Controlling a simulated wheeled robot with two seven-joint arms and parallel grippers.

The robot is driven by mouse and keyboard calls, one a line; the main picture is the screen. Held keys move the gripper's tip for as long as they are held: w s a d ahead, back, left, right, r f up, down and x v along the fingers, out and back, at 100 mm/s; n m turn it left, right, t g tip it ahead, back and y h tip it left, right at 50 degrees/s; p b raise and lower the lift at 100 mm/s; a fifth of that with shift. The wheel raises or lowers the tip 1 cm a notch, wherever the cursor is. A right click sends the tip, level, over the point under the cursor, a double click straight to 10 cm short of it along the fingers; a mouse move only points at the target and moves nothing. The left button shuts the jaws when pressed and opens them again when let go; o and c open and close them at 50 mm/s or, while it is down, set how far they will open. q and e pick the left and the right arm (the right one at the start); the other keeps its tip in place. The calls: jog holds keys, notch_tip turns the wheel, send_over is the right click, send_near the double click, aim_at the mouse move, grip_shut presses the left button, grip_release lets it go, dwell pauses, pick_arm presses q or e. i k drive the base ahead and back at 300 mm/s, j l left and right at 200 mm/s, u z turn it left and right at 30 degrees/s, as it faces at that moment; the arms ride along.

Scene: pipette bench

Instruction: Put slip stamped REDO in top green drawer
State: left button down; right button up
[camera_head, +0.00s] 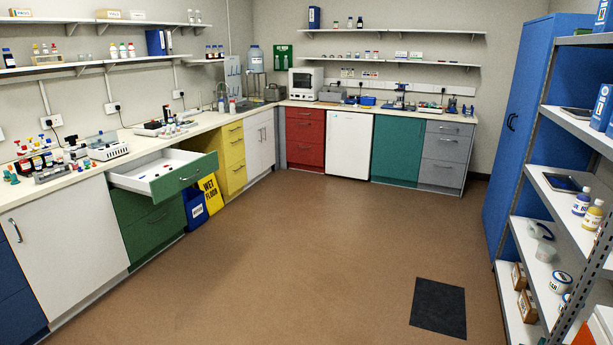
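The top green drawer (186,177) is on the left in the head view, pulled out from the left-hand counter. Its white inside shows a few small red and dark objects, too small to tell apart. I cannot make out a slip stamped REDO anywhere in this view. Neither of my grippers is in view.
Below it are closed green drawers (158,222). A yellow WET FLOOR sign (211,193) and a blue bin (195,209) stand beside them. Cluttered counters line two walls. A shelf rack (562,225) and blue cabinet (528,120) stand right. The brown floor is open around a dark mat (438,308).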

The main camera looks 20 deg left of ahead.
aim_at(157, 170)
jog(key=i+j+u, duration=0.6)
jog(key=i, duration=0.15)
jog(key=i+j+u, duration=0.1)
jog(key=i+u, duration=0.2)
jog(key=i, duration=0.15)
jog(key=i+u, duration=0.3)
jog(key=i, duration=1.05)
jog(key=i+j, duration=0.1)
jog(key=i, duration=2)
jog(key=i+j+z, duration=0.1)
jog(key=i, duration=0.95)
